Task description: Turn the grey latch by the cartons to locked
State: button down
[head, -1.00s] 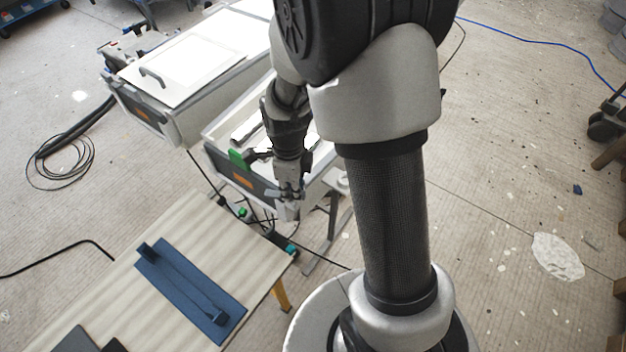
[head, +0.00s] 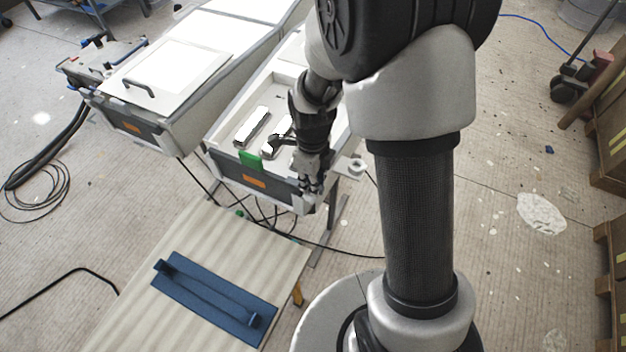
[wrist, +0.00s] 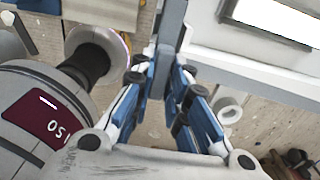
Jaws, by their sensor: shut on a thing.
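My gripper (head: 312,188) is at the front right corner of the open white tray unit in the head view. In the wrist view its blue-and-white fingers (wrist: 168,92) are closed around a straight grey bar (wrist: 171,32), which I take to be the grey latch's handle. The bar runs up from between the fingertips. The latch's pivot and any lock marking are not visible to me. In the head view the latch is too small and too covered by my gripper to make out its angle.
The tray unit (head: 218,152) holds white pieces (head: 252,126) and has a green block (head: 250,160) on its front edge. A lidded unit (head: 150,100) stands left. A table with a blue board (head: 205,297) is in front. Brown stacked boxes (head: 612,130) stand at right.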

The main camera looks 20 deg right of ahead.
jog(key=c, duration=1.6)
grip_release()
jog(key=shift+o, duration=0.2)
jog(key=shift+r, duration=0.1)
notch_tip(320, 180, up, 12)
